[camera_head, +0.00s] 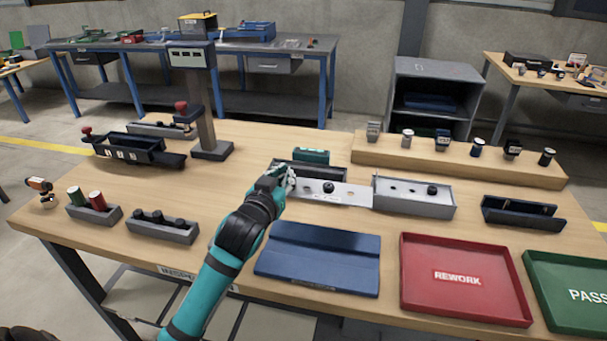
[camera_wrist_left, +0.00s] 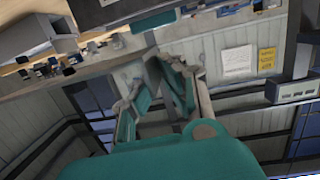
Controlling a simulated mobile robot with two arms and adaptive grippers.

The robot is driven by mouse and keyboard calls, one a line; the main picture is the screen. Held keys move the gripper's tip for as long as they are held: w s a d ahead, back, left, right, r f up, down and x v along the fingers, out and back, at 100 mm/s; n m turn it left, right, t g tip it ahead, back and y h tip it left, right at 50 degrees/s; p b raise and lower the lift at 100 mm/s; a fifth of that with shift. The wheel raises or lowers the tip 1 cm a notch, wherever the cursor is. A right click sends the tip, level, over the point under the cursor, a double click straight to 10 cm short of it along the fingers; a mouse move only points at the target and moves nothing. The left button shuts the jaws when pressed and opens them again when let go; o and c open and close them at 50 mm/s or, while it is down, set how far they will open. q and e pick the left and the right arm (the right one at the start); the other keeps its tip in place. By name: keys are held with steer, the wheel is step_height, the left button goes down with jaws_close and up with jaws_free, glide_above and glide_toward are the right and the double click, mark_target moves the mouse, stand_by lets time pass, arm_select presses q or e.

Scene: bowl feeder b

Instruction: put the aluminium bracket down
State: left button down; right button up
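A bright silver plate with holes, which looks like the aluminium bracket (camera_head: 308,188), lies near the middle of the bench, with a black knob (camera_head: 328,187) showing at its middle. The bracket is not clearly visible there. My right gripper is not in view.
A blue tray (camera_head: 318,285) lies at the front edge, beside the red REWORK tray (camera_head: 430,302) and green PASS tray (camera_head: 560,270). A dark holder (camera_head: 522,215) is at right. A wooden riser (camera_head: 400,160) bears several parts. A post device (camera_head: 203,130) stands at left.

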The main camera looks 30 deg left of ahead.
arm_select(q)
steer(key=shift+w+a+f+p, duration=0.45)
steer(key=shift+w+a+f, duration=0.35)
steer(key=shift+w+a, duration=1.1)
steer(key=shift+w+a+f+p, duration=0.4)
steer(key=shift+w+a+f, duration=0.4)
steer(key=shift+w+a, duration=1.05)
steer(key=shift+w+a+f+p, duration=0.45)
steer(key=shift+w+a+f, duration=0.35)
steer(key=shift+w+a, duration=1.05)
steer(key=shift+w+d, duration=0.1)
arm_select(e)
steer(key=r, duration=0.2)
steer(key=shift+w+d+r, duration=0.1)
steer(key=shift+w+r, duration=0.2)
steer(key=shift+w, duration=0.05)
arm_select(q)
steer(key=shift+f, duration=0.15)
steer(key=c, duration=1.5)
jaws_free()
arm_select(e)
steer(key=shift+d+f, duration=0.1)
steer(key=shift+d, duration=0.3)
